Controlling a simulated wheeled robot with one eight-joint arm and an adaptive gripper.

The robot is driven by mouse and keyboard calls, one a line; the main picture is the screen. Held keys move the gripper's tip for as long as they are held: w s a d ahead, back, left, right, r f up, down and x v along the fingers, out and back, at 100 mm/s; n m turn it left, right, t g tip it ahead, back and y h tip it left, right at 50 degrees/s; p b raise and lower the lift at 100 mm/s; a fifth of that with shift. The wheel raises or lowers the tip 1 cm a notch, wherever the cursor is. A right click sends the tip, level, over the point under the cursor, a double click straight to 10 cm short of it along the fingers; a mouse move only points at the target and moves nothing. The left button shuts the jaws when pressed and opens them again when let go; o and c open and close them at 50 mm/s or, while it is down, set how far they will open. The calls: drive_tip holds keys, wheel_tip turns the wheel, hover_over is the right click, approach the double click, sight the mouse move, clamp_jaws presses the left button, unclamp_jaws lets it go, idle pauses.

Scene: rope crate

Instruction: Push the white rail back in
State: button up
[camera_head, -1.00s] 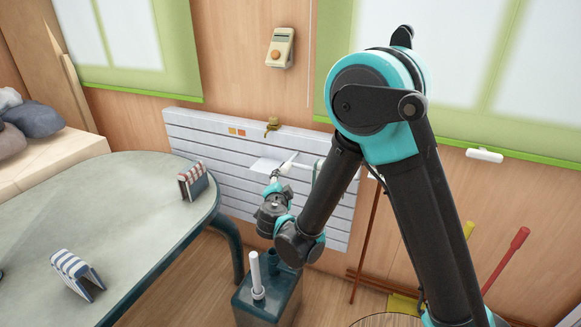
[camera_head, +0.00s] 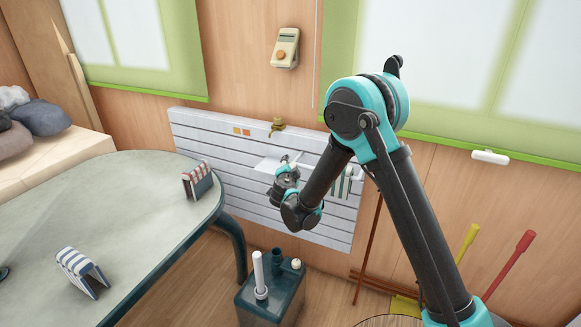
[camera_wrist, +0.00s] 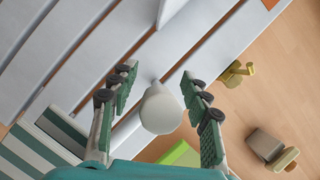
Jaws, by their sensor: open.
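The white rail shows in the wrist view as a pale rod with a rounded white end (camera_wrist: 161,110). This end lies between the two fingers of my gripper (camera_wrist: 159,78), with a visible gap on each side. My gripper is open. In the head view my gripper (camera_head: 287,172) is in front of the white slatted wall panel (camera_head: 205,130); its fingertips are too small to make out there. A rail section (camera_head: 352,174) shows right of my forearm, and my arm hides part of it.
A striped cloth (camera_head: 343,187) hangs right of my forearm. A brass valve (camera_head: 277,126) sits on the panel's top edge. A dark teal box (camera_head: 262,300) stands on the floor below. A grey-green table (camera_head: 130,215) is at left, with striped folded items on it.

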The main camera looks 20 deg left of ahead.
clamp_jaws()
idle(0.4)
idle(0.4)
